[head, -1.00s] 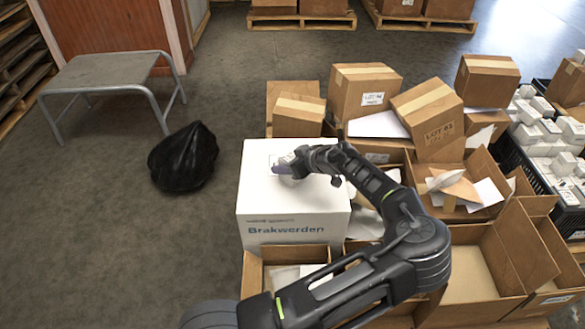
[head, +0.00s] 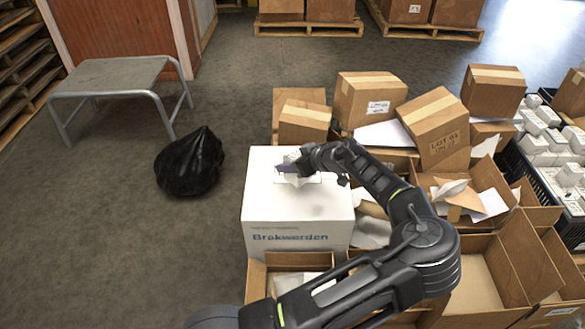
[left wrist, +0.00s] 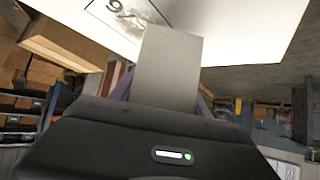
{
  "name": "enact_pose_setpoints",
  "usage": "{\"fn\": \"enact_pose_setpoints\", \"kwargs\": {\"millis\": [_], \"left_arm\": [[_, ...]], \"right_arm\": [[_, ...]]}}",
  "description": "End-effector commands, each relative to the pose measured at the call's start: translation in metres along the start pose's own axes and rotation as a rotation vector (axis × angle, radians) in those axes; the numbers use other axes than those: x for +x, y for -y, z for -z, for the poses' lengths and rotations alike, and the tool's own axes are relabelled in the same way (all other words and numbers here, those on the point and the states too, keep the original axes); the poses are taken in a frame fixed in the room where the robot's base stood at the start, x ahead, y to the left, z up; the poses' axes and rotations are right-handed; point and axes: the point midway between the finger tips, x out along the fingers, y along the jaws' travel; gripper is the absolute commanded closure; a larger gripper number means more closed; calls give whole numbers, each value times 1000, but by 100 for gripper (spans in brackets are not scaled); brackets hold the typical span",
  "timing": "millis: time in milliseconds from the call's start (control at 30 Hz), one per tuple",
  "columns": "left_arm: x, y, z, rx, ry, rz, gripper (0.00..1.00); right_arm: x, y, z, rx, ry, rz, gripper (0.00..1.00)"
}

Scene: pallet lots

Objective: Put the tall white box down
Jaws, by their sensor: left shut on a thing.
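The tall white box (head: 297,215) stands upright left of the open cartons in the head view, with blue "Brakwerden" lettering on its front. My left gripper (head: 288,171) is at its top face, shut on a small pale upright piece there. In the left wrist view this grey piece (left wrist: 168,70) stands between the fingers, against the white face of the box (left wrist: 245,30) with a printed label. The underside of the box is hidden, so I cannot tell what it rests on. My right gripper is not in view.
Open cartons (head: 478,285) and closed cartons (head: 370,98) crowd the right. A black bag (head: 190,163) lies on the floor to the left, near a grey metal-legged table (head: 110,75). A black crate (head: 525,180) holds several small white boxes.

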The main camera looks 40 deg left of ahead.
Motion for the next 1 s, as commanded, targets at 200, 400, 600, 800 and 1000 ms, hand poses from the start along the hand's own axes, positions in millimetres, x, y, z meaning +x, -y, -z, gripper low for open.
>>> {"fn": "enact_pose_setpoints", "kwargs": {"millis": [200,400,600,800,1000], "left_arm": [[-28,-1,37,-2,0,-3,100],[-39,-1,50,0,-1,-3,100],[-39,-1,51,1,-1,-2,100],[-39,-1,51,1,-1,-2,100],[-39,-1,51,1,-2,-2,100]], "right_arm": [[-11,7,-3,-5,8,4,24],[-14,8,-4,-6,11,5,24],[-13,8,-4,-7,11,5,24],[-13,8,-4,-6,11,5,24],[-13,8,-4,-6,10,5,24]]}}
